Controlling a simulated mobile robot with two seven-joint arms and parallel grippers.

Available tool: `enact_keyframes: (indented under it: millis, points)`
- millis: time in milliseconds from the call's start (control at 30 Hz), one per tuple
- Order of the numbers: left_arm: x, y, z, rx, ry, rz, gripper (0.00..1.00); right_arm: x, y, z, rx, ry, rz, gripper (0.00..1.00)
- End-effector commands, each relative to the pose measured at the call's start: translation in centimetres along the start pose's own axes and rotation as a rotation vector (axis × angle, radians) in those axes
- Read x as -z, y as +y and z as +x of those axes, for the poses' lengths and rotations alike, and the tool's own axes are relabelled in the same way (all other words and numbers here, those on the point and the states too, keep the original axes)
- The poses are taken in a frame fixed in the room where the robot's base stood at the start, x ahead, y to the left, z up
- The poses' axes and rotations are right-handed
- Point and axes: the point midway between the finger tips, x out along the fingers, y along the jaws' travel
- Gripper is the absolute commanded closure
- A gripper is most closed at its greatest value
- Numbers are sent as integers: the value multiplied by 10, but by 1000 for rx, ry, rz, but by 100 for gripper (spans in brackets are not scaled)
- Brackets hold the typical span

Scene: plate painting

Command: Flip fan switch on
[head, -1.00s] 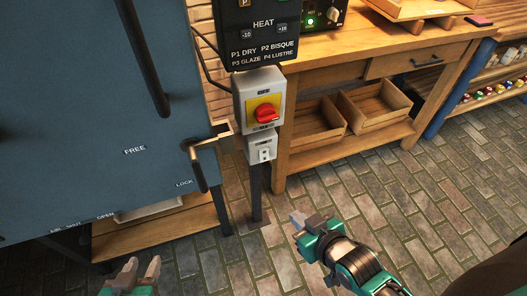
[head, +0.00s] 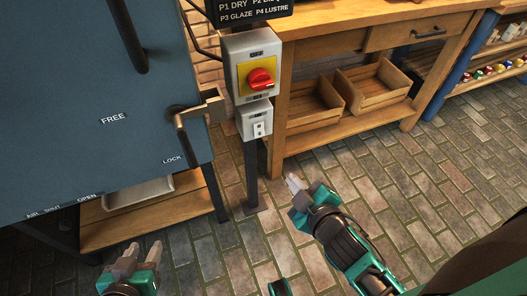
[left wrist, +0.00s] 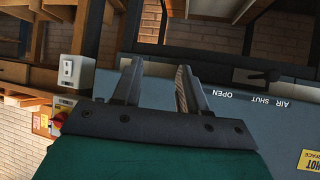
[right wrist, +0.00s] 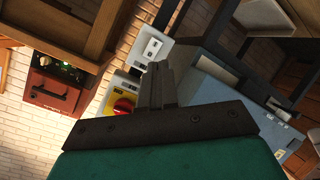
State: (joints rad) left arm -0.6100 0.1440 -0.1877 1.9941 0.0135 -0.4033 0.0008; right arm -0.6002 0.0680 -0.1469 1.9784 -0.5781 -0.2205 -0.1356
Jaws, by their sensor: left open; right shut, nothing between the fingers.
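The small grey switch box (head: 254,121) with a white switch (head: 259,129) sits on a dark post, below a larger grey box with a red rotary knob (head: 261,78) on a yellow plate. The small box also shows in the right wrist view (right wrist: 151,46), beyond the fingertips, and in the left wrist view (left wrist: 67,70). My right gripper (head: 293,183) is shut and empty, below and to the right of the small box in the head view, apart from it. My left gripper (head: 143,252) is open and empty, low in front of the blue cabinet.
A blue cabinet (head: 75,100) with a latch handle (head: 190,115) stands left of the post. A wooden bench (head: 345,32) with open crates (head: 375,88) on its lower shelf stands to the right. The brick floor (head: 400,185) between is clear.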

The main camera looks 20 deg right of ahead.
Motion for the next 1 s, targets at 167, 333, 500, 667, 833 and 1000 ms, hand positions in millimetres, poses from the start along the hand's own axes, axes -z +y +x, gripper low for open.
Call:
enact_keyframes:
  millis: [167,333,500,667,833,1000]
  points:
    - [-27,5,26,-15,7,-5,57,-9,-9,21,-108,57,-324,100]
    - [-41,12,40,-34,7,-6,57,-8,-13,32,-186,88,-598,100]
    - [-42,14,47,-40,20,-7,57,-5,-16,37,-232,101,-774,100]
    - [-43,14,49,-42,16,-7,57,-3,-16,38,-247,104,-840,100]
    - [-40,14,47,-43,20,-7,57,-2,-16,37,-248,104,-846,100]
    - [-39,15,47,-44,22,-7,57,-2,-16,38,-247,104,-844,100]
